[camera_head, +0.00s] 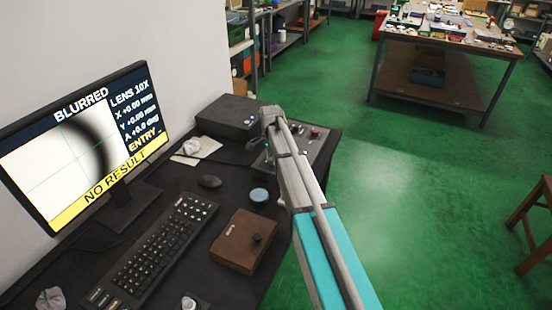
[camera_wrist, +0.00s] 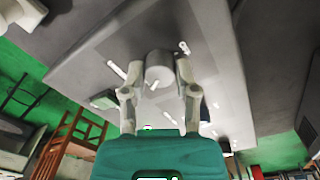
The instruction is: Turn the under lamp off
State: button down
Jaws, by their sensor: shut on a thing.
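In the wrist view my gripper (camera_wrist: 160,72) is shut on a pale grey cylindrical knob (camera_wrist: 158,66), with one finger on each side of it. The knob stands on a grey panel (camera_wrist: 85,75) with several small white levers around it. I cannot read any label there. In the head view a grey control box (camera_head: 318,148) with red buttons sits at the far right corner of the desk. My arm crosses in front of it and hides part of it, and my fingertips are hidden. I cannot tell whether a lamp is lit.
A monitor (camera_head: 80,150) reads BLURRED and NO RESULT over a dark blurred arc.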

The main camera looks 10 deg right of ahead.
jog(key=shift+s+a, duration=0.2)
dwell(0.3)
jog(key=shift+c, duration=2.3)
grip_release()
jog(key=shift+o, duration=0.4)
jog(key=shift+d, duration=0.1)
jog(key=shift+w, duration=0.1)
